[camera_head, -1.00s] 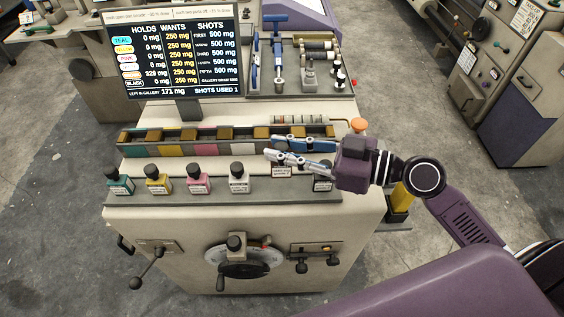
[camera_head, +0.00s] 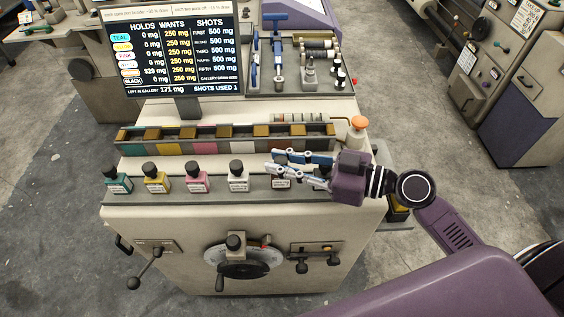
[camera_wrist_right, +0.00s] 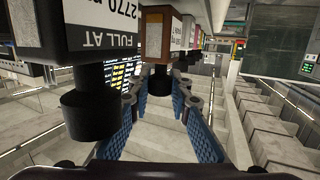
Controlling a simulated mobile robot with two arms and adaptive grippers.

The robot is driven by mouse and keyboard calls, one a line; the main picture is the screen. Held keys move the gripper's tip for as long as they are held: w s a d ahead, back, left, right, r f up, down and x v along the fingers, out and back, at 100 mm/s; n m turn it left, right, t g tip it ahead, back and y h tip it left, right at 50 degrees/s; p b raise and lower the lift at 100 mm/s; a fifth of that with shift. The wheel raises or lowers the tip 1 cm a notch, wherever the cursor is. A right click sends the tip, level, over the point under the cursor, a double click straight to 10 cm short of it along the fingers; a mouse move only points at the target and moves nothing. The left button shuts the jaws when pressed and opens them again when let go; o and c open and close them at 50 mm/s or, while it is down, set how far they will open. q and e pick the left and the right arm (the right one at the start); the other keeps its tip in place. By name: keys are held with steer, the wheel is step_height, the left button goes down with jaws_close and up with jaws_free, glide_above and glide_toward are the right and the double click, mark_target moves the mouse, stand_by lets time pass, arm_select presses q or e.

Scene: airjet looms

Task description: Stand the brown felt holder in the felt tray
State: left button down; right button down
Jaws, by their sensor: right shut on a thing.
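My right gripper (camera_head: 270,161) reaches in from the right over the front bottle shelf. In the right wrist view, its blue fingers (camera_wrist_right: 160,86) are shut on the black cap of a brown-labelled bottle (camera_wrist_right: 158,36); this bottle also shows below the fingers in the head view (camera_head: 281,184). The bottle still hangs level with its neighbours. Behind it is a long tray (camera_head: 124,150) with coloured front panels and several brown blocks (camera_head: 261,130) along it. I cannot tell which of these is the brown felt holder. My left gripper is not in view.
Teal (camera_head: 117,185), yellow (camera_head: 157,184), pink (camera_head: 198,183) and white (camera_head: 238,182) bottles stand left of the gripper. A dark bottle (camera_wrist_right: 82,60) is close beside the fingers. A screen (camera_head: 175,55) and tool board (camera_head: 300,90) stand behind. An orange knob (camera_head: 358,122) rises behind the gripper.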

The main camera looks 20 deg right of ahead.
steer(key=shift+s+f+b, duration=0.1)
steer(key=shift+f+b, duration=0.3)
steer(key=shift+f, duration=0.2)
steer(key=c, duration=1.8)
jaws_free()
steer(key=shift+s+a+f, duration=0.1)
steer(key=shift+s, duration=0.1)
steer(key=shift+r+p, duration=0.25)
steer(key=shift+p, duration=0.15)
steer(key=shift+w+r+p, duration=0.15)
steer(key=shift+r+p, duration=0.55)
steer(key=shift+p, duration=0.3)
steer(key=shift+s+d+f+b, duration=0.4)
steer(key=shift+d+f+b, duration=0.15)
steer(key=shift+d+b, duration=0.35)
steer(key=b+v, duration=0.1)
steer(key=v, duration=0.1)
steer(key=b+v, duration=0.1)
steer(key=v, duration=0.2)
steer(key=r+b+v, duration=0.1)
steer(key=v, duration=0.2)
steer(key=shift+s+d+r, duration=0.1)
steer(key=shift+d, duration=0.05)
steer(key=shift+v, duration=0.85)
